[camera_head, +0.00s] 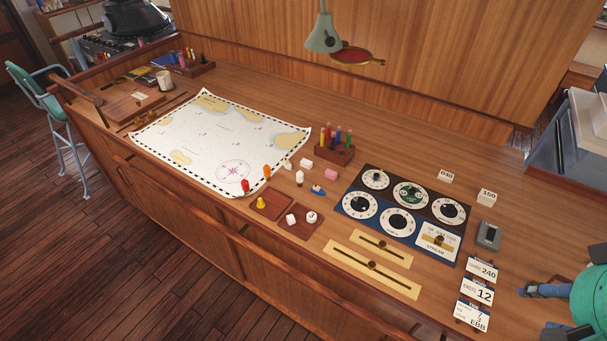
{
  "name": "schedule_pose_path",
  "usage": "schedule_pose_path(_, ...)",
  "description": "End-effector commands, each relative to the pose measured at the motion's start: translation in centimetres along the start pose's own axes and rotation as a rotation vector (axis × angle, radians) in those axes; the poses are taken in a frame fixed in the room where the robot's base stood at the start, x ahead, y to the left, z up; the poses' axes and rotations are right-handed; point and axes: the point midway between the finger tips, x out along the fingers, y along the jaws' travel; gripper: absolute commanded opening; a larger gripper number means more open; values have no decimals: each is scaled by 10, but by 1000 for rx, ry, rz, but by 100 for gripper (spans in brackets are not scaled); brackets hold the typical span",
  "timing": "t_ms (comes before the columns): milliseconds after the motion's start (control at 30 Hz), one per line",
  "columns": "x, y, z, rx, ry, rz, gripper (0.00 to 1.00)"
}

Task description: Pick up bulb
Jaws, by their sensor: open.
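I cannot make out for certain which thing is the bulb. Several small pieces stand on the wooden desk between the chart and the dial panel, among them a small upright white piece (299,178) with a rounded top that may be it. My gripper (537,312) shows at the lower right edge, teal with dark blue fingers. Its fingers are apart with nothing seen between them. It is over the right end of the desk, far from the small pieces and just right of the number cards.
A chart (217,140) lies flat at left. Near it are a pen rack (335,153), small brown trays (273,209) and a dial panel (368,222). Brass slides (365,274), number cards (475,315) and a grey box (488,236) lie at right. A lamp (324,38) hangs above.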

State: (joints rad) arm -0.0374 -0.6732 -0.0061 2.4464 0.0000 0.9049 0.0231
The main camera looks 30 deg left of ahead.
Motion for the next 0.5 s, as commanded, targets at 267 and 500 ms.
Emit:
schedule_pose_path(267,-4,-30,-62,-22,-48,-30,44)
schedule_pose_path(500,2,-63,-114,-41,-89,-52,44)
